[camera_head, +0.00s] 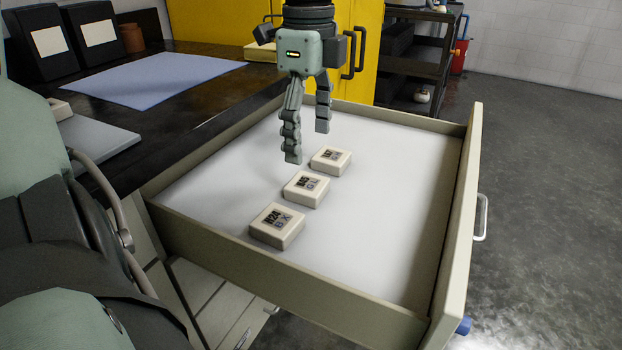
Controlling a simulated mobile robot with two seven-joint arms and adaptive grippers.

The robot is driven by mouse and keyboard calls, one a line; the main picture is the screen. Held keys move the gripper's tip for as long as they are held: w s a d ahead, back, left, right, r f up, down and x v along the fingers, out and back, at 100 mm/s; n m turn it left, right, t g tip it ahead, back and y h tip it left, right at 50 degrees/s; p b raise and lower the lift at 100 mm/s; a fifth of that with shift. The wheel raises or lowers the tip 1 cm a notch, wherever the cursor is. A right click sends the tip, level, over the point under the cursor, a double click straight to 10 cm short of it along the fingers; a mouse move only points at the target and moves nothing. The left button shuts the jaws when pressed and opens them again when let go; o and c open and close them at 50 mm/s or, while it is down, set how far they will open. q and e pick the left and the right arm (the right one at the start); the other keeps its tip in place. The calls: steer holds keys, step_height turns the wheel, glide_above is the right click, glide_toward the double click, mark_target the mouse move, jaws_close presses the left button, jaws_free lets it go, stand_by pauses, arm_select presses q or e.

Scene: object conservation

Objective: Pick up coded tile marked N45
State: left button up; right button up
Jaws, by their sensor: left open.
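Three cream square tiles stand in a row in an open drawer (385,215). The middle tile (306,199) has a label that seems to end in 45, which fits N45, but the print is too small to be sure. The far tile (331,168) has a label I cannot read. My left gripper (307,143) is open and empty, pointing down above the drawer, behind the middle tile and near the far tile in the picture. My right gripper is not in view.
The drawer's front panel (461,225) and side walls stand up around the tiles. A dark worktop (205,125) with a blue mat (155,78) lies left. A yellow cabinet (225,22) and dark shelf (415,60) stand behind. The drawer floor right of the tiles is clear.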

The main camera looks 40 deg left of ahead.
mark_target(307, 183)
arm_select(q)
steer(key=f, duration=0.7)
steer(key=shift+s+f, duration=0.25)
steer(key=shift+s, duration=0.05)
steer(key=c, duration=1.4)
